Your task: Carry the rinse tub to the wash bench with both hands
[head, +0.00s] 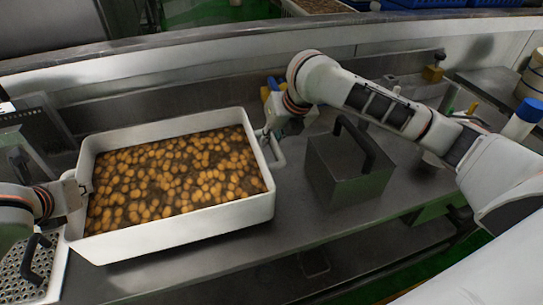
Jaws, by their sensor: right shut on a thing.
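The rinse tub (190,234) is a white rectangular tub filled with many small yellow-brown rounded pieces in a dark bed. It is at the left of the head view, over the steel counter, and looks about level. I cannot tell whether its base touches the counter. My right gripper (268,138) is shut on the tub's right side, near its rim and light side handle. My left gripper (80,189) is at the tub's left wall. Its fingertips are small and partly hidden there, so I cannot tell whether they are closed.
A grey metal box with a dark handle (346,177) stands on the steel counter (235,262) right of the tub. A perforated metal piece with a dark handle (35,268) is at the lower left. Bottles (522,120) stand at the far right. A long pale wall (215,68) runs behind.

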